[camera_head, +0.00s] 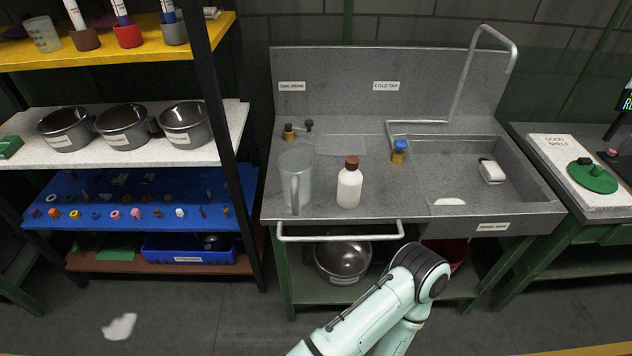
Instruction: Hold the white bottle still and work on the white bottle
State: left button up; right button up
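The white bottle (348,190) stands upright on the left part of the grey metal sink counter (380,205). It has a brown cap (352,162). A clear pitcher (297,178) with a grey handle stands just left of it. Nothing of mine touches the bottle. One of my mint-green arms rises from the bottom edge and bends in front of the counter, below and right of the bottle. Neither gripper shows in this view.
A rail (340,238) runs along the counter's front edge. A blue-topped tap knob (399,150) stands right of the bottle. The sink basin (520,195) is farther right, with a white item (491,171). Shelves with several pots stand at left.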

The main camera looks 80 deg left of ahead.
aim_at(350, 180)
jog(key=u, duration=2.4)
